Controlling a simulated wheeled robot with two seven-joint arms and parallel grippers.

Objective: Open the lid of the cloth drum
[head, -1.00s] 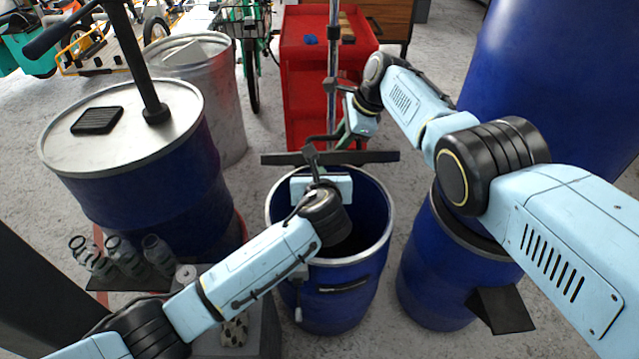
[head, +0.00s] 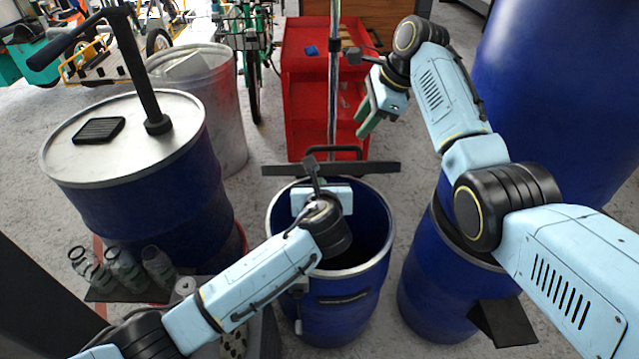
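The cloth drum (head: 342,306) is the blue drum in the middle, with a pale metal rim and a dark, open mouth. Its black lid (head: 378,169) stands raised at the back of the rim, seen nearly edge-on, with a handle (head: 334,151) on its far side.
A closed blue drum (head: 150,180) with a pale top stands left. Another blue drum (head: 425,290) is close on the right, under my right arm. A red cabinet (head: 305,105) stands behind the lid. Several small grey-green items (head: 125,270) sit at front left.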

